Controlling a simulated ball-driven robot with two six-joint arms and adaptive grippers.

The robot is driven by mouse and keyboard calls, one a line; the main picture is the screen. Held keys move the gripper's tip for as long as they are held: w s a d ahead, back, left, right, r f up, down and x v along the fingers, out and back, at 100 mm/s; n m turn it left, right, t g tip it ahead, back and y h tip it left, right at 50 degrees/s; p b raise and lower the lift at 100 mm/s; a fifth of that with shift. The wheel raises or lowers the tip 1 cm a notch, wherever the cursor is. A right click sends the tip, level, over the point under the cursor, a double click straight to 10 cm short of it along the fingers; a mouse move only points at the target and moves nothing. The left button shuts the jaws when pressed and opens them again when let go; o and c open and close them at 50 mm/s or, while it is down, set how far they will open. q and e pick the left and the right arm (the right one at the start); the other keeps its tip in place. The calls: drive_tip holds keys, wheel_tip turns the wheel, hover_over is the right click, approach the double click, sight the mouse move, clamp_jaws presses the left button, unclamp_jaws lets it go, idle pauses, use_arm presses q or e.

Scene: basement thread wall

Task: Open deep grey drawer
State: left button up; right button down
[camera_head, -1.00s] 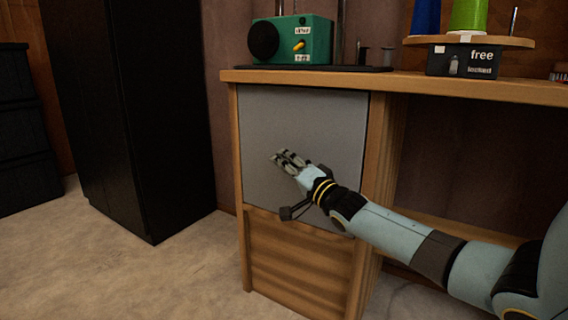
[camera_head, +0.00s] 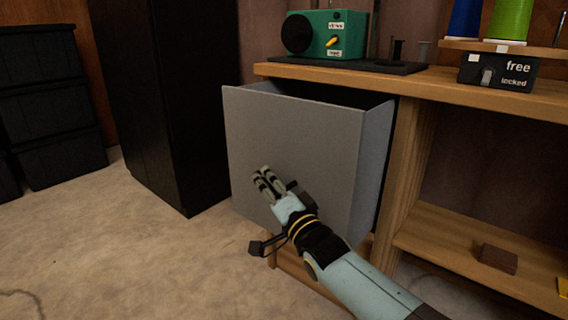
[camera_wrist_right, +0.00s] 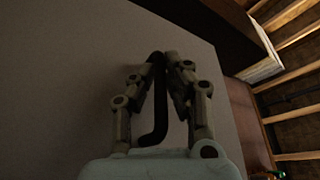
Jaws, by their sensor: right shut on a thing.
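The deep grey drawer (camera_head: 290,140) stands pulled out from the wooden desk, its open top and right side wall showing in the head view. Its grey front also fills much of the right wrist view (camera_wrist_right: 60,80). My right gripper (camera_head: 264,180) is at the lower middle of the drawer front. In the right wrist view its fingers (camera_wrist_right: 160,75) are closed on a dark bar handle (camera_wrist_right: 158,120), which stands off the grey front. The drawer's inside is mostly hidden and dark. My left gripper is not in view.
The wooden desk top (camera_head: 420,85) holds a green box (camera_head: 325,35) and a dark box marked "free" and "locked" (camera_head: 495,72). A black cabinet (camera_head: 165,100) stands left of the drawer. Open carpet (camera_head: 120,250) lies in front. A small brown block (camera_head: 497,258) sits on a low shelf.

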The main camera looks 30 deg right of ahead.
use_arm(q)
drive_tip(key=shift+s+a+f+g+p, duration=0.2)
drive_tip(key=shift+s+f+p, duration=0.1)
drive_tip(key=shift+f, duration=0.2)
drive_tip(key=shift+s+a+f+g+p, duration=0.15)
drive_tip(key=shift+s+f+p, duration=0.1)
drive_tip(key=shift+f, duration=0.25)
use_arm(e)
drive_tip(key=shift+s+a+f, duration=0.1)
drive_tip(key=shift+s+a, duration=0.15)
drive_tip(key=shift+a, duration=0.35)
drive_tip(key=shift+s+a+r, duration=0.1)
drive_tip(key=shift+s+a, duration=0.2)
drive_tip(key=shift+a, duration=0.3)
drive_tip(key=shift+s+a+f, duration=0.1)
drive_tip(key=shift+s+a, duration=0.15)
drive_tip(key=shift+a, duration=0.35)
drive_tip(key=c, duration=1.4)
unclamp_jaws()
drive_tip(key=shift+s, duration=0.1)
drive_tip(key=v, duration=1.1)
drive_tip(key=shift+s+d, duration=0.1)
drive_tip(key=shift+s, duration=0.3)
drive_tip(key=shift+f, duration=0.1)
